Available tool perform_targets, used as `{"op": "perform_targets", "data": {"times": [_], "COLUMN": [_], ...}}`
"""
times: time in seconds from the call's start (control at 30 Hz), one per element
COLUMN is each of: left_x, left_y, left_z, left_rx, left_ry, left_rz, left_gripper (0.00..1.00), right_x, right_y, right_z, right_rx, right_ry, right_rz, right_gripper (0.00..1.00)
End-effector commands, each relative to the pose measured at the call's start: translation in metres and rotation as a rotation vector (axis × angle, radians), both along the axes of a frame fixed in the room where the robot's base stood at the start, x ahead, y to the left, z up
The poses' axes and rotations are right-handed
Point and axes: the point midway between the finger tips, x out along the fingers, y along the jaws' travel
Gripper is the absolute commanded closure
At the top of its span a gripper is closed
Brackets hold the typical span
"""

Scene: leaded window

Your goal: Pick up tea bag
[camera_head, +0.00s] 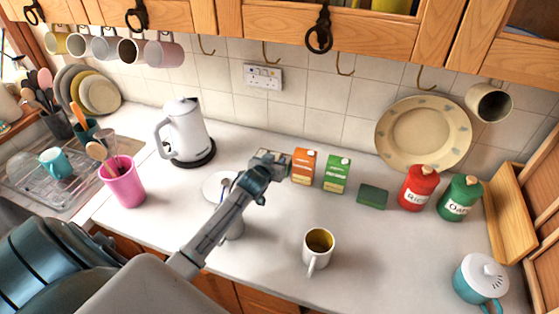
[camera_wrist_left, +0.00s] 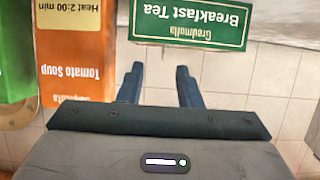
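No loose tea bag can be made out in either view. A box labelled Breakfast Tea (camera_wrist_left: 190,22) shows upside down at the top of the left wrist view, with a green label. The tea box's label lies just beyond the fingertips in that view. My right gripper is not in view.
An orange Tomato Soup carton (camera_head: 304,167) and a green carton (camera_head: 336,174) stand beside the tea box. A white mug (camera_head: 318,247) stands in front. A kettle (camera_head: 184,132) is to the left. Red (camera_head: 418,188) and green (camera_head: 459,198) canisters stand right. Clear counter surrounds the mug.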

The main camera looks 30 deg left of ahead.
Motion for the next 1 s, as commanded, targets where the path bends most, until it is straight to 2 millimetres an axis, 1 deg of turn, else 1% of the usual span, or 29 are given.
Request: {"op": "perform_targets", "data": {"times": [0.03, 0.17, 0.23, 0.4, 0.53, 0.77, 0.9, 0.93, 1.0], "left_x": [0.003, 0.017, 0.024, 0.039, 0.043, 0.044, 0.044, 0.044, 0.043], "left_y": [0.001, 0.007, 0.01, 0.014, 0.015, 0.015, 0.015, 0.015, 0.015], "left_z": [0.002, -0.001, -0.004, -0.013, -0.017, -0.018, -0.017, -0.017, -0.017], "left_rx": [0.0, 0.0, 0.0, -0.001, 0.0, 0.001, 0.001, 0.001, 0.001], "left_ry": [0.001, 0.002, 0.002, 0.001, 0.0, 0.0, 0.0, 0.0, 0.0], "left_rz": [0.0, 0.002, 0.002, 0.001, 0.0, 0.0, 0.0, 0.0, 0.0], "left_gripper": [0.68, 0.68, 0.68, 0.68, 0.68, 0.68, 0.96, 1.0, 1.0], "right_x": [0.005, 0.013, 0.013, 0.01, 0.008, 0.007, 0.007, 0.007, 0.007], "right_y": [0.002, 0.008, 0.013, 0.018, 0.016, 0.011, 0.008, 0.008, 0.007], "right_z": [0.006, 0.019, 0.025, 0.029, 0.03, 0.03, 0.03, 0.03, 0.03], "right_rx": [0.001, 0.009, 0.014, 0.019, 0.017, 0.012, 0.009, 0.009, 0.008], "right_ry": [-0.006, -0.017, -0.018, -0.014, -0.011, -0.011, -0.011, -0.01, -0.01], "right_rz": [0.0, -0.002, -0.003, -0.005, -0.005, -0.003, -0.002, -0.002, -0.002], "right_gripper": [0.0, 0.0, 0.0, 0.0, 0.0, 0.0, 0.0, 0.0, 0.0]}}
